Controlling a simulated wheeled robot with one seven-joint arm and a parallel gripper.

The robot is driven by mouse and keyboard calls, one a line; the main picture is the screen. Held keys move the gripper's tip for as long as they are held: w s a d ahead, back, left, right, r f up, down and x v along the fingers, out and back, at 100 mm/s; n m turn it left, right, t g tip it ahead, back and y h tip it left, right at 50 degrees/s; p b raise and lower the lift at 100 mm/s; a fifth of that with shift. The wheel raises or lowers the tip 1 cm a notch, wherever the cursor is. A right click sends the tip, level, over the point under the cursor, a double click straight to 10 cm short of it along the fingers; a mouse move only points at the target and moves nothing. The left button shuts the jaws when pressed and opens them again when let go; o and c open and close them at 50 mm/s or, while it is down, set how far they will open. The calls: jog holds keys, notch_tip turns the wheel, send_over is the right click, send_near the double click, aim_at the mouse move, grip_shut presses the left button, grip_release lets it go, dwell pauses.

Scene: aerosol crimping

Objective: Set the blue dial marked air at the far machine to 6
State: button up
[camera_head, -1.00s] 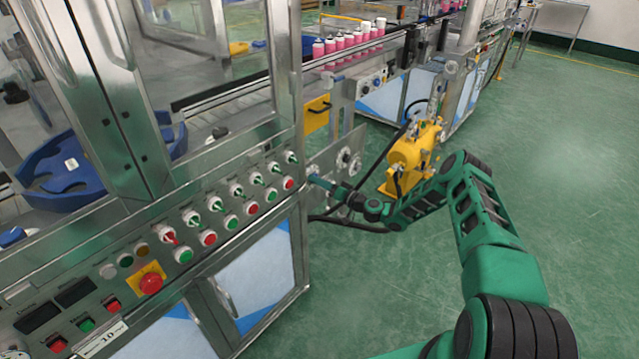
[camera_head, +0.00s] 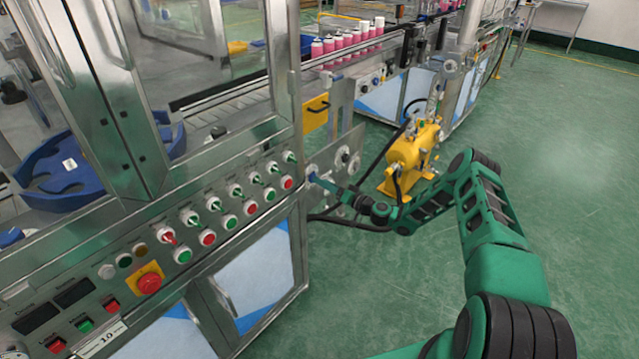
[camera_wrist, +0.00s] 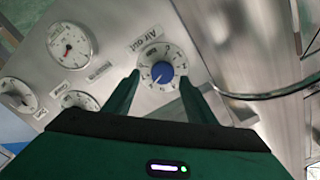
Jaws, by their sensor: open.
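The blue dial (camera_wrist: 163,72) sits in a white numbered ring on a metal panel in the wrist view, with a label reading "Air out" beside it. Its pointer mark faces the lower left; the number there is too small to read. My gripper (camera_wrist: 157,80) is open, with one green finger on each side of the dial. I cannot tell whether the fingers touch it. In the head view my gripper (camera_head: 316,180) is at the panel (camera_head: 350,150) on the side of the machine, and the dial is hard to make out there.
A gauge (camera_wrist: 72,46) and more white dials (camera_wrist: 80,101) are on the same panel to the left. A dark hose (camera_wrist: 270,94) runs at the right. A yellow machine (camera_head: 412,155) stands near my arm. Green floor is clear at the right.

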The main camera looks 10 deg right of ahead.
jog(key=v, duration=0.7)
jog(key=shift+d, duration=0.3)
jog(key=shift+s+f, duration=0.1)
